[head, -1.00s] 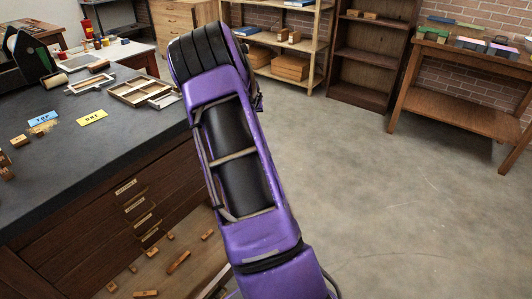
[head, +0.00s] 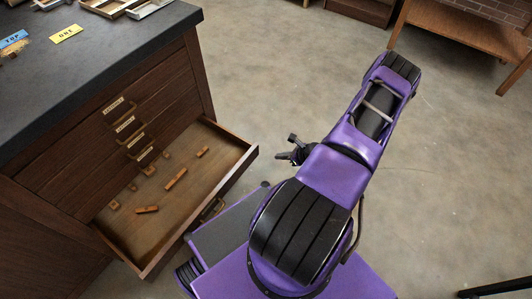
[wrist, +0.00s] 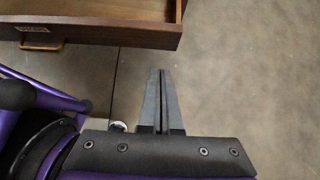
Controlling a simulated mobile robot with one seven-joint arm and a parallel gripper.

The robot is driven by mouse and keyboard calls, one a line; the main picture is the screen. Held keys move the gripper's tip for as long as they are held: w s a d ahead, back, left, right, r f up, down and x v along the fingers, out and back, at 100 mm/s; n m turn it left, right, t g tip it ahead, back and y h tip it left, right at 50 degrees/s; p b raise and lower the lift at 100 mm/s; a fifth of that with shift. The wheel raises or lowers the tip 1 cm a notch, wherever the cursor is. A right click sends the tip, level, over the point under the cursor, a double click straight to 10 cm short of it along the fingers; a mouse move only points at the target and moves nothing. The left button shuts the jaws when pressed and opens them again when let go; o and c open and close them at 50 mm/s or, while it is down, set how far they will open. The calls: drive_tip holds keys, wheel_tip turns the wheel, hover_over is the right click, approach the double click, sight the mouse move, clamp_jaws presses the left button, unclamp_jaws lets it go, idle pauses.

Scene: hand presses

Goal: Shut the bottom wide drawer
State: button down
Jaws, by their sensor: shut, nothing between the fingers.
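The bottom wide drawer (head: 190,188) is pulled well out of the dark wood cabinet in the head view. Several small wooden blocks lie in it. Its front has a brass handle (head: 213,208). In the wrist view the drawer front (wrist: 95,32) crosses the top left, with its handle (wrist: 40,44) at the left. My gripper (head: 290,147) is beyond the drawer's far right corner in the head view, apart from it. In the wrist view my gripper (wrist: 161,72) is shut and empty, its fingertips just below the drawer's corner in the picture. The height gap is unclear.
The cabinet's upper drawers (head: 122,124) with labelled handles are shut. The dark worktop (head: 120,60) holds tags and wooden frames. My purple base and arm stand close to the drawer front. Concrete floor (head: 270,70) is clear to the right; a wooden table (head: 470,30) stands at the back right.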

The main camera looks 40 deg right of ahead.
drive_tip(key=b, duration=0.2)
approach(253, 153)
wheel_tip(253, 153, down, 4)
drive_tip(key=w, duration=0.1)
drive_tip(key=w+a, duration=0.1)
drive_tip(key=w, duration=0.1)
drive_tip(key=shift+a+b, duration=0.1)
drive_tip(key=shift+b, duration=0.2)
drive_tip(key=shift+w+a, duration=0.1)
drive_tip(key=shift+w, duration=0.3)
